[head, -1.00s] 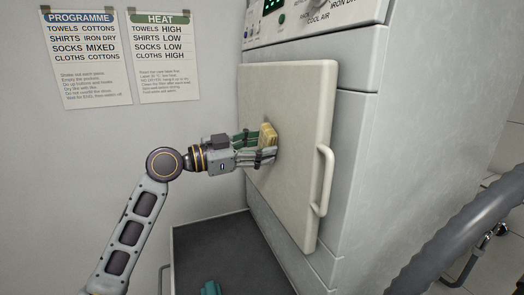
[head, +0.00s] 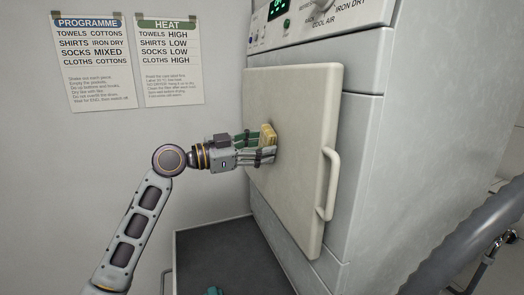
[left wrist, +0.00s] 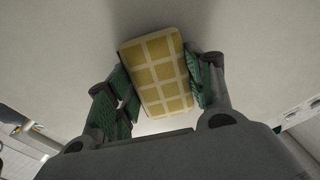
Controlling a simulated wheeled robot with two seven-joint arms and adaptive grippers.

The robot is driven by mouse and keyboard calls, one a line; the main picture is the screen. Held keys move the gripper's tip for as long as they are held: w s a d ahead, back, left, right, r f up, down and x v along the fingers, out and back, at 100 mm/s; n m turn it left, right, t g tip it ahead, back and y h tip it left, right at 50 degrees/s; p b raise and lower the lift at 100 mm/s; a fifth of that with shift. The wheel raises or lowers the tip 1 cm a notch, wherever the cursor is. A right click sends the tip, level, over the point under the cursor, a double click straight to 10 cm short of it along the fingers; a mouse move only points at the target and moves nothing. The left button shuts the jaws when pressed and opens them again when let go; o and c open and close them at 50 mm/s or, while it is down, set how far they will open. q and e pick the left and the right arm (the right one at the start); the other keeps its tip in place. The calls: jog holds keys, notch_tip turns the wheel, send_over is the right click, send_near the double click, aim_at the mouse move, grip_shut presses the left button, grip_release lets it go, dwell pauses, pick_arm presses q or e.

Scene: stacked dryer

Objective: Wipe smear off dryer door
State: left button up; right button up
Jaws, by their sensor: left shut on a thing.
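The dryer door (head: 295,150) is a pale, flat panel with a bar handle (head: 331,186) on its right side. My left gripper (head: 263,148) is shut on a yellow checked sponge (head: 269,135) at the left part of the door. The sponge is also between the green-padded fingers in the left wrist view (left wrist: 158,75). Its far face is at or very near the door; I cannot tell how firmly it touches. I see no smear on the visible door surface; the patch behind the sponge and fingers is hidden. My right gripper is not in view.
The dryer's control panel (head: 310,22) is above the door. A dark tray-like surface (head: 225,262) lies below, with a small teal object (head: 213,291) at the bottom edge. Two notices (head: 90,62) hang on the left wall. A thick grey hose-like tube (head: 470,245) is at lower right.

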pick_arm(q)
jog(key=shift+w, duration=0.2)
dwell(0.3)
jog(key=shift+w+a+b, duration=0.2)
jog(key=shift+w+a, duration=0.1)
jog(key=shift+w, duration=0.45)
jog(key=shift+w+a+b, duration=0.2)
jog(key=shift+w+a, duration=0.05)
jog(key=shift+w, duration=0.45)
jog(key=shift+r, duration=0.1)
jog(key=shift+r+p, duration=0.5)
jog(key=shift+r, duration=0.35)
jog(key=shift+s+d, duration=0.1)
jog(key=shift+s+d+b, duration=0.25)
jog(key=shift+s, duration=0.5)
jog(key=shift+s+d+b, duration=0.2)
jog(key=shift+s, duration=0.55)
